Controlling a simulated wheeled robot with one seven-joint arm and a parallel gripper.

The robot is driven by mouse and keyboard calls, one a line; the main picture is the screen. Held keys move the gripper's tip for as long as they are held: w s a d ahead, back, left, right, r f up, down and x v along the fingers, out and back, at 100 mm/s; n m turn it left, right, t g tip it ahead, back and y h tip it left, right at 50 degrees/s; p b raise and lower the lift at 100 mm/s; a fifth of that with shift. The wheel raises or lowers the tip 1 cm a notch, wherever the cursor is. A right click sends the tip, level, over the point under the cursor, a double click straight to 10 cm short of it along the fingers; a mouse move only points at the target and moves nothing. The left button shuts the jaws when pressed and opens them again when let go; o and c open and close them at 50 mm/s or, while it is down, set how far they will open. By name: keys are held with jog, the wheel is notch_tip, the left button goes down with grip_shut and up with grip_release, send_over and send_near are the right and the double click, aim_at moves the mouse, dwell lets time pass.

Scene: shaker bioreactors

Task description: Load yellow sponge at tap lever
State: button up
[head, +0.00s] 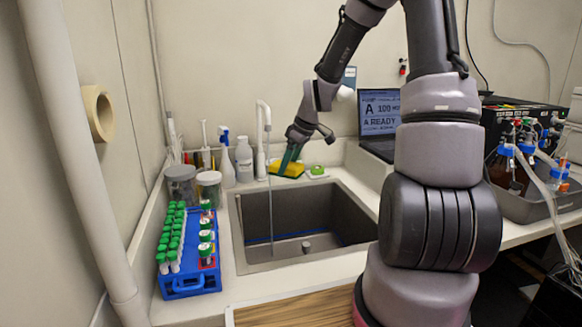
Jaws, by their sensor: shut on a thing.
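The yellow sponge (288,170) is at the back rim of the sink, just right of the tap. My gripper (290,160) points down at the sponge with its fingers shut on it. The fingers cover part of its top and left side. I cannot tell whether the sponge still touches the counter. The white tap (264,130) stands left of the sponge, with a thin stream running down into the sink. The tap lever is not clear to make out at this size.
The grey sink (300,222) lies in front. A green-topped item (317,170) sits right of the sponge. Spray and wash bottles (243,160) and jars (181,184) stand left. A blue rack (188,285) holds green-capped tubes. A laptop (379,115) stands right.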

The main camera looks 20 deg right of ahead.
aim_at(290, 168)
jog(key=shift+w+a+f, duration=0.1)
jog(key=shift+w+f, duration=0.25)
jog(key=shift+w, duration=1.25)
jog(key=shift+w+a+f, duration=0.1)
jog(key=shift+w+f, duration=0.2)
jog(key=shift+w, duration=1.3)
jog(key=shift+w+a+f, duration=0.1)
jog(key=shift+w+f, duration=0.25)
jog(key=shift+w, duration=1.25)
jog(key=shift+s+d, duration=0.15)
jog(key=shift+s, duration=1.85)
jog(key=shift+s+d, duration=0.1)
jog(key=shift+s, duration=1.9)
jog(key=shift+r, duration=0.1)
jog(key=shift+s+d+r, duration=0.1)
jog(key=shift+s+r, duration=0.9)
jog(key=shift+s, duration=0.25)
jog(key=shift+s+d+r, duration=0.1)
jog(key=shift+s+r, duration=0.85)
jog(key=shift+s, duration=0.3)
